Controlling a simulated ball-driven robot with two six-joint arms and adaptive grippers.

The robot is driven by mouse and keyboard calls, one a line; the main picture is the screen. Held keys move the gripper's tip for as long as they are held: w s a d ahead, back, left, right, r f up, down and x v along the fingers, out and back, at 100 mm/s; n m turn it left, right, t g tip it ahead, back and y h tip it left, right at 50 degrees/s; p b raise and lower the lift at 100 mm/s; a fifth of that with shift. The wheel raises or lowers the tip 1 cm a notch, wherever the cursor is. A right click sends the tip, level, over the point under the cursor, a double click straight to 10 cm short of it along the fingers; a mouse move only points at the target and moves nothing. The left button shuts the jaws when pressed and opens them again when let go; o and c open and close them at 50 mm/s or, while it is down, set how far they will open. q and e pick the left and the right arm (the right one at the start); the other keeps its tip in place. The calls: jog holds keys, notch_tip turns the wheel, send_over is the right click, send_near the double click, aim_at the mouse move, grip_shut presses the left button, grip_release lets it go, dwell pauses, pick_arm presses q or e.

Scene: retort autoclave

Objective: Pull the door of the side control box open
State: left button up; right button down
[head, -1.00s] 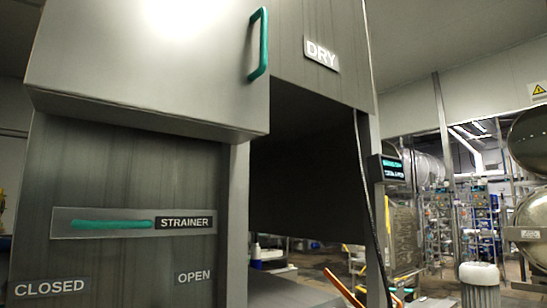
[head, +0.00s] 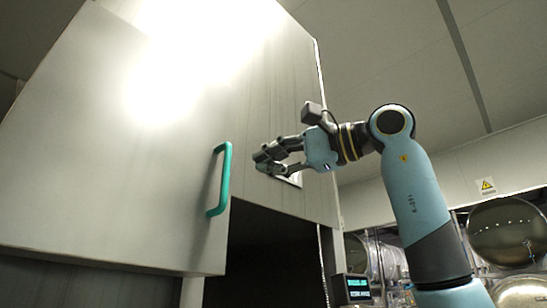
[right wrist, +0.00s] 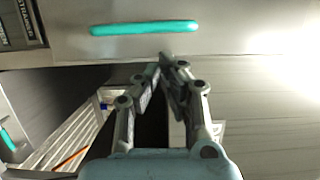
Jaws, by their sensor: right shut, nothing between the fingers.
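The side control box (head: 110,170) is a large pale metal box at the left of the head view. Its door carries an upright green bar handle (head: 226,180) near its right edge. The door looks shut. My right gripper (head: 260,160) is just right of the handle, apart from it, with its fingers shut and empty. In the right wrist view the handle (right wrist: 145,28) lies across the top, beyond and left of my right fingertips (right wrist: 168,62). My left gripper is not in view.
A small sign plate (head: 294,180) on the panel is mostly hidden behind my right gripper. A dark opening lies below the panel. A small lit display (head: 352,288) stands at the lower right. Round metal vessels (head: 506,234) stand farther back.

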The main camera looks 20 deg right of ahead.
jog(key=p+x, duration=0.2)
jog(key=x, duration=0.4)
jog(key=shift+a, duration=0.2)
jog(key=shift+d, duration=0.1)
